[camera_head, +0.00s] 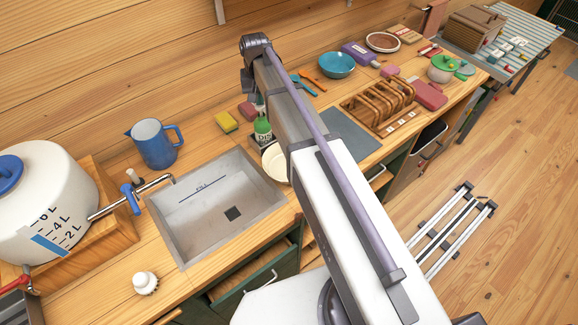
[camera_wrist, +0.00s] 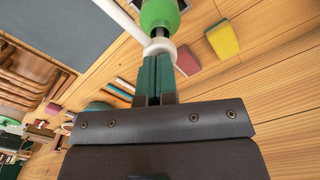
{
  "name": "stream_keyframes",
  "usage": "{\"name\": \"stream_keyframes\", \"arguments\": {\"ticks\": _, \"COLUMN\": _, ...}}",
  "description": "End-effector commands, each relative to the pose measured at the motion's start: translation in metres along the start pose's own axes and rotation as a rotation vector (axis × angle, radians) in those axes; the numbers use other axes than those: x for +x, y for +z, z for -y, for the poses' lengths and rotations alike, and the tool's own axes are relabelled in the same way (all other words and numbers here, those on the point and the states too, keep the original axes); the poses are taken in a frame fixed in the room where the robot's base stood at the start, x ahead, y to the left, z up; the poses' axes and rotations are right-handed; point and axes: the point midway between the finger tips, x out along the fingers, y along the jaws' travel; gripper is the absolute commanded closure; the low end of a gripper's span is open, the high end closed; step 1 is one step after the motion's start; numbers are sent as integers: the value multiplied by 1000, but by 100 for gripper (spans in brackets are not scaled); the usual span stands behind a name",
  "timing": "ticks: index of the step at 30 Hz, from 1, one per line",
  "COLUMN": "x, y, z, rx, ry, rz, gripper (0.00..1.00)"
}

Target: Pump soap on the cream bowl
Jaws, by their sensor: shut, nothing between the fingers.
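The green soap bottle (camera_head: 262,130) with a pale label stands behind the sink, just left of my arm. The cream bowl (camera_head: 275,163) sits at the sink's back right corner, partly hidden by my arm. In the wrist view the green bottle (camera_wrist: 160,14) shows at the top edge with its white pump head (camera_wrist: 159,47). In the head view my arm hides the fingers.
The sink (camera_head: 215,205) is empty. A yellow-green sponge (camera_head: 226,121) and a reddish block (camera_head: 248,111) lie left of the bottle. A blue jug (camera_head: 153,143) stands farther left. A grey mat (camera_head: 350,132) and a wooden rack (camera_head: 378,103) lie to the right.

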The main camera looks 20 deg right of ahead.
Motion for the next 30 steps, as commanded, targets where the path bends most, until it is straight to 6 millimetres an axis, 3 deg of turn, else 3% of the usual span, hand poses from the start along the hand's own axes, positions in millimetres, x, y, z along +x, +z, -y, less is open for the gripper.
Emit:
{"name": "stream_keyframes", "arguments": {"ticks": 17, "x": 22, "y": 0, "z": 0, "rx": 0, "ry": 0, "rz": 0, "gripper": 100}}
{"name": "stream_keyframes", "arguments": {"ticks": 25, "x": 19, "y": 0, "z": 0, "rx": 0, "ry": 0, "rz": 0, "gripper": 100}}
{"name": "stream_keyframes", "arguments": {"ticks": 30, "x": 7, "y": 0, "z": 0, "rx": 0, "ry": 0, "rz": 0, "gripper": 100}}
